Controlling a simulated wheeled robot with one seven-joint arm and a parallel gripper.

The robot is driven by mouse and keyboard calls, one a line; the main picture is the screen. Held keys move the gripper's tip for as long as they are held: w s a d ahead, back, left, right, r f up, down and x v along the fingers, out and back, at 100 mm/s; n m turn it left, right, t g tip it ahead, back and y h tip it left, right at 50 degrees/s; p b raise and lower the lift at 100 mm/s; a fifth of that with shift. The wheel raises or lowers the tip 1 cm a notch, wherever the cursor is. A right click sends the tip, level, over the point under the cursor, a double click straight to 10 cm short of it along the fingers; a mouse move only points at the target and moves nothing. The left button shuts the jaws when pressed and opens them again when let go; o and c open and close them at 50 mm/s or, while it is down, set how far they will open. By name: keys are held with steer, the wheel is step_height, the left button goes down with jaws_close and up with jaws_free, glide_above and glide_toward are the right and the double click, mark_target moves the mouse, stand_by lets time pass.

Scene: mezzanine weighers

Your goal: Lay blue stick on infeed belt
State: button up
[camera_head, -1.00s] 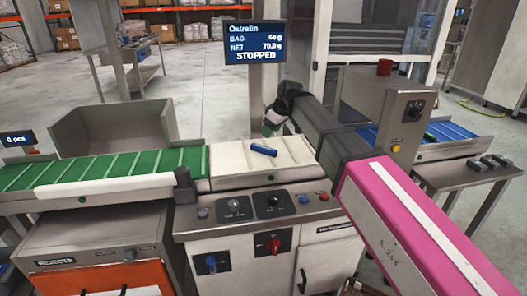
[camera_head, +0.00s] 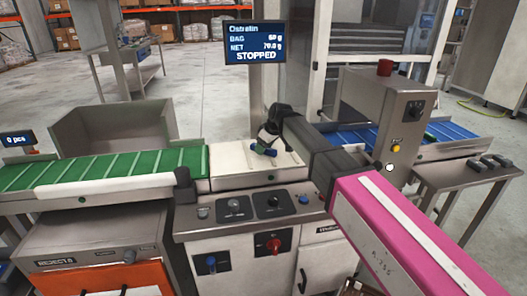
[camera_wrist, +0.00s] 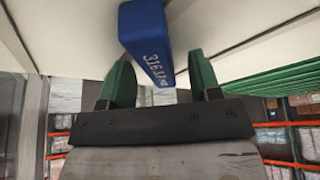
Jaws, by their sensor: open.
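The blue stick (camera_head: 262,150) lies on the white weigher belt (camera_head: 230,160) below the screen. It carries white lettering in the wrist view (camera_wrist: 146,42). My gripper (camera_head: 266,144) is right over the stick, with its green fingers open. In the wrist view the fingers (camera_wrist: 163,72) stand on either side of the stick's near end, with a gap on each side. The green ribbed belt (camera_head: 100,172) runs off to the left of the weigher, and a blue belt (camera_head: 450,131) lies to the right. Neither is labelled as infeed.
A screen (camera_head: 254,43) reading STOPPED stands behind the weigher. A steel bin (camera_head: 110,130) is behind the green belt. Knobs and buttons line the front panel (camera_head: 255,205).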

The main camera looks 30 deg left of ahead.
jaws_close()
